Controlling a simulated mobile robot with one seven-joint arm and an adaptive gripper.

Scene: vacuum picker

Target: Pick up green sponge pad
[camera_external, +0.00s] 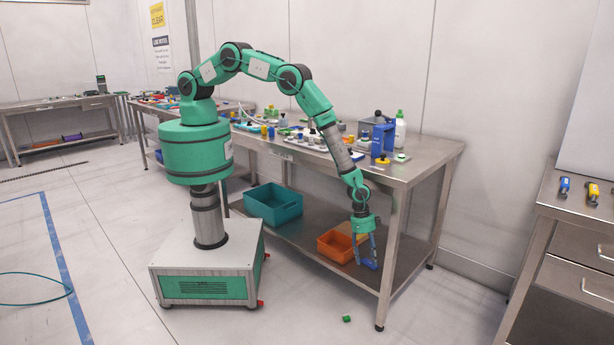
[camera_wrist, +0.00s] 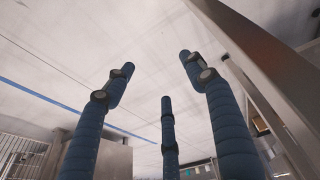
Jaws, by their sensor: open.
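A small green block, likely the green sponge pad (camera_external: 347,318), lies on the floor in front of the workbench, left of its front leg. My gripper (camera_external: 366,258) hangs from my lowered arm at the bench's front edge, near the lower shelf, above and apart from the green block. In the wrist view, the three blue segmented fingers of my gripper (camera_wrist: 158,85) are spread apart with nothing between them. I cannot make out the sponge pad in the wrist view.
The metal workbench (camera_external: 420,172) carries bottles and small parts. Its lower shelf holds an orange bin (camera_external: 338,247) behind my gripper and a teal bin (camera_external: 273,204). A steel cabinet (camera_external: 570,250) stands at right. The floor around the green block is clear.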

